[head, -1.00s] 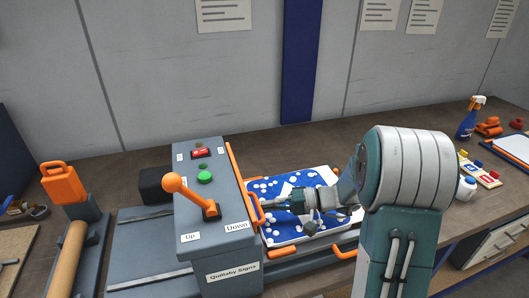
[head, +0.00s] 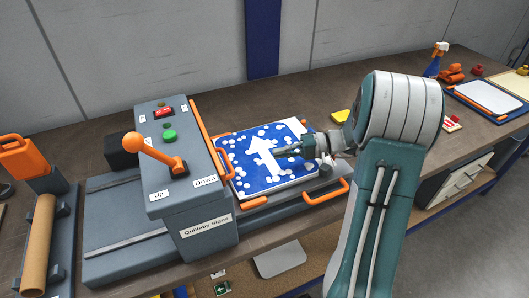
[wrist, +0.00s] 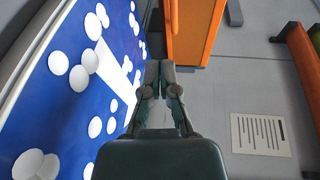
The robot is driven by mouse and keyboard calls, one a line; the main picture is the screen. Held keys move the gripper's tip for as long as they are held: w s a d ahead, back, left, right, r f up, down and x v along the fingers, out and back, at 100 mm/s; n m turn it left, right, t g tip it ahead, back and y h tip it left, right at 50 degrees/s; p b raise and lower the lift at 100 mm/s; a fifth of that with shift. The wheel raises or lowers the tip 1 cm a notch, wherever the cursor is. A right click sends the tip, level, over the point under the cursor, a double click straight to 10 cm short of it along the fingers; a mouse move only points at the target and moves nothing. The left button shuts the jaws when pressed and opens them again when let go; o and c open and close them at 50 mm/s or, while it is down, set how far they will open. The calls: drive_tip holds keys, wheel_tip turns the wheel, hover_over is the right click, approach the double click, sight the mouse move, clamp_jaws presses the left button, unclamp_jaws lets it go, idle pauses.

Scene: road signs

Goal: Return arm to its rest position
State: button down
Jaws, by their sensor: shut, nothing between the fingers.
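My gripper (head: 281,152) is shut and empty at the end of my bent arm. In the head view it overlaps the right part of a blue sign (head: 250,183) with a white arrow and scattered white dots. The sign lies flat on the tray beside the grey press. In the wrist view the closed fingertips (wrist: 160,66) point forward, with the blue sign (wrist: 62,100) to their left and an orange part (wrist: 190,30) just beyond. I cannot tell the exact height of the gripper above the sign.
The grey press (head: 185,180) carries an orange-knobbed lever (head: 155,148) and a green button (head: 169,135). An orange handle (head: 328,193) sticks out at the tray's front. A spray bottle (head: 436,60) and a blue-edged tray (head: 490,97) stand at the right of the workbench.

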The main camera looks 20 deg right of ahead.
drive_tip(key=d, duration=0.3)
drive_tip(key=shift+s+d+f, duration=0.15)
drive_tip(key=shift+s+d, duration=0.05)
drive_tip(key=shift+d, duration=0.05)
drive_tip(key=s+a+r+g+h, duration=0.1)
drive_tip(key=a, duration=0.1)
drive_tip(key=s+a+r+g+h, duration=0.1)
drive_tip(key=a, duration=0.2)
drive_tip(key=s+a+r+n, duration=0.1)
drive_tip(key=a, duration=0.2)
drive_tip(key=shift+s+g+h, duration=0.2)
drive_tip(key=shift+g+h, duration=0.2)
drive_tip(key=s+a+h, duration=0.1)
drive_tip(key=s+a+r+g+h, duration=0.1)
drive_tip(key=s+a, duration=0.1)
drive_tip(key=shift+a+n+h, duration=0.2)
drive_tip(key=shift+n+h, duration=0.1)
drive_tip(key=s+a+r+n+t+h, duration=0.1)
drive_tip(key=s+r+t+h, duration=0.1)
drive_tip(key=s+h, duration=0.3)
drive_tip(key=s+a+r+t+h, duration=0.1)
drive_tip(key=s+r+t+h, duration=0.2)
drive_tip(key=s+h, duration=0.2)
drive_tip(key=shift+s+n, duration=0.4)
drive_tip(key=shift+s, duration=0.8)
drive_tip(key=shift+a, duration=0.2)
